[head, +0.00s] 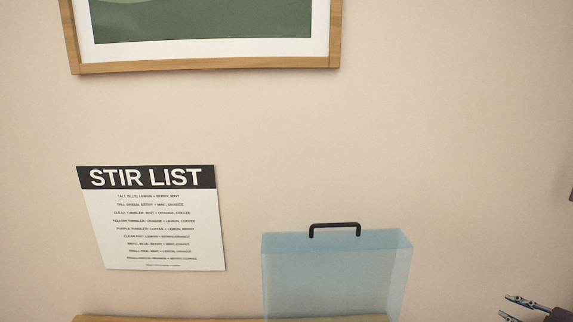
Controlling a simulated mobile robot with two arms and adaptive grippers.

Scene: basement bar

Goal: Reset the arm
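My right gripper (505,308) shows at the bottom right corner, cut off by the picture's edge. Its two dark fingers point left and stand apart, with nothing visible between them. It is to the right of the clear blue box and apart from it in the picture. My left gripper is not in view.
A see-through blue box (335,270) with a black handle (335,226) stands at a wooden edge (170,319) at the bottom. A "STIR LIST" sign (152,220) and a framed picture (205,63) are on the beige wall (450,120).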

